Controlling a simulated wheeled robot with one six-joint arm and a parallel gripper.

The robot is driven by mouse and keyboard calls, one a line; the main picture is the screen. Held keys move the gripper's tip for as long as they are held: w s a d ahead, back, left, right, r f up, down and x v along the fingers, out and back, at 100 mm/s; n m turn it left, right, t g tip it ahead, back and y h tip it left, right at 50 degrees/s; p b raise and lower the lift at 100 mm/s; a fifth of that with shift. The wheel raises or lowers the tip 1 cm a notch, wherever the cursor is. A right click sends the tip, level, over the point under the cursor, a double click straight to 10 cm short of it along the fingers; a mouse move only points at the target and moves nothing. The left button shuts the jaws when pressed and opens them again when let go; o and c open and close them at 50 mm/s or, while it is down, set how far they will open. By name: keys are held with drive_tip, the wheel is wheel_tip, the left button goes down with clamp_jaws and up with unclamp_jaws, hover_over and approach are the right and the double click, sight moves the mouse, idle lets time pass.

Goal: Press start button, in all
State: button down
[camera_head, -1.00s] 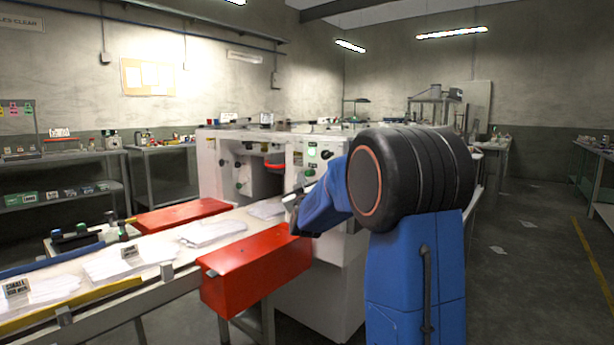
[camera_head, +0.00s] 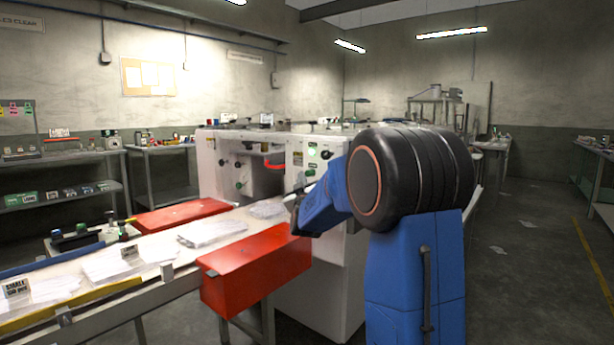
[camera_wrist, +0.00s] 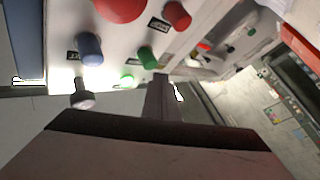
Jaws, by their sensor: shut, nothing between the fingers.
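A white machine (camera_head: 225,165) stands behind the conveyor, with a control panel facing me. In the wrist view its panel carries a green button (camera_wrist: 147,56), a red button (camera_wrist: 177,15), a blue button (camera_wrist: 90,48) and a larger red button (camera_wrist: 121,8) cut by the top edge. Small dark labels sit beside some buttons, too small to read. My gripper (camera_wrist: 161,82) is shut and empty, its tip just below the green button in the picture; I cannot tell whether they touch. In the head view my gripper (camera_head: 298,192) is near the panel, partly hidden by my arm.
A red box (camera_head: 255,268) stands at the conveyor's near side, below my arm. Another red box (camera_head: 180,215) is on the far side. White piles (camera_head: 212,232) lie on the conveyor. A grey knob (camera_wrist: 82,95) sticks out near the blue button.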

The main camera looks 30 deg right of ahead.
drive_tip(key=shift+w+d, duration=0.15)
drive_tip(key=shift+d, duration=0.15)
drive_tip(key=shift+w+d, duration=0.15)
drive_tip(key=shift+d, duration=0.25)
idle(0.9)
idle(0.3)
drive_tip(key=shift+s+a, duration=0.3)
drive_tip(key=shift+a, duration=0.5)
drive_tip(key=shift+s+a, duration=0.3)
drive_tip(key=shift+a, duration=0.5)
drive_tip(key=shift+s+a, duration=0.3)
drive_tip(key=shift+a, duration=0.45)
drive_tip(key=shift+s+a, duration=0.3)
drive_tip(key=shift+a, duration=0.5)
